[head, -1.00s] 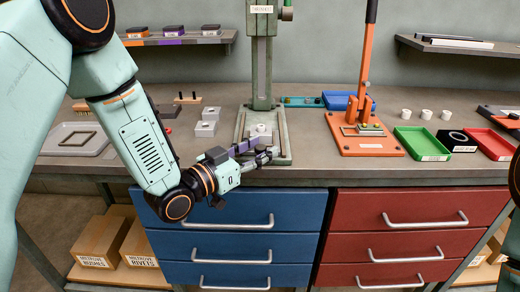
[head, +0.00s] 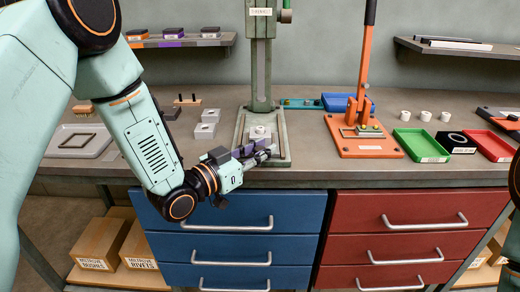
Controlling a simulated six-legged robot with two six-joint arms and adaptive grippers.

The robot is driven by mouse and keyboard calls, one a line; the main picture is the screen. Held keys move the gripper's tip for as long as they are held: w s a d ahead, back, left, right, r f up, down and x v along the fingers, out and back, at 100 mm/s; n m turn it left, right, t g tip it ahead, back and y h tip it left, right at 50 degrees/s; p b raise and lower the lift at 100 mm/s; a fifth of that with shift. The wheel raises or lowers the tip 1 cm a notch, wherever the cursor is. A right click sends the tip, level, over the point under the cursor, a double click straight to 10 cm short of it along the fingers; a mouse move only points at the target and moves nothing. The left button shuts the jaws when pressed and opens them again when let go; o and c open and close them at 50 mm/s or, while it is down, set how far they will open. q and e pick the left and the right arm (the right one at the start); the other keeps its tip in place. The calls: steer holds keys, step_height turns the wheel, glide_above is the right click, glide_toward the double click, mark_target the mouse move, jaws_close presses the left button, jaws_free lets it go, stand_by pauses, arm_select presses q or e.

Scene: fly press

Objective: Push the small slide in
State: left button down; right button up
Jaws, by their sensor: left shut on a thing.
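The green fly press (head: 261,60) stands upright on the bench, with its flat base plate (head: 281,160) at the front. A small purple slide (head: 247,147) lies at the front left of this base, below a pale block (head: 258,131). My left gripper (head: 266,154) is at the front of the press base, its fingers shut on the slide. The fingers hide part of the slide, so I cannot tell how deep it sits. My right gripper is out of view; only parts of my right arm show at the right edge.
An orange lever press (head: 365,147) stands to the right, then a green tray (head: 421,144) and a red tray (head: 491,145). A grey tray (head: 99,148) lies at the left. Blue drawers (head: 236,245) and red drawers (head: 420,235) are below the bench edge.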

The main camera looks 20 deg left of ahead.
mark_target(268, 138)
arm_select(q)
steer(key=shift+f, duration=0.1)
stand_by(0.3)
steer(key=shift+w+a, duration=0.25)
steer(key=shift+w, duration=0.65)
steer(key=shift+w+a, duration=0.25)
steer(key=shift+w, duration=0.65)
steer(key=c, duration=1.1)
jaws_free()
steer(key=shift+a, duration=0.15)
steer(key=shift+c, duration=0.2)
steer(key=shift+s+d, duration=0.1)
steer(key=shift+d, duration=0.1)
steer(key=v, duration=1.2)
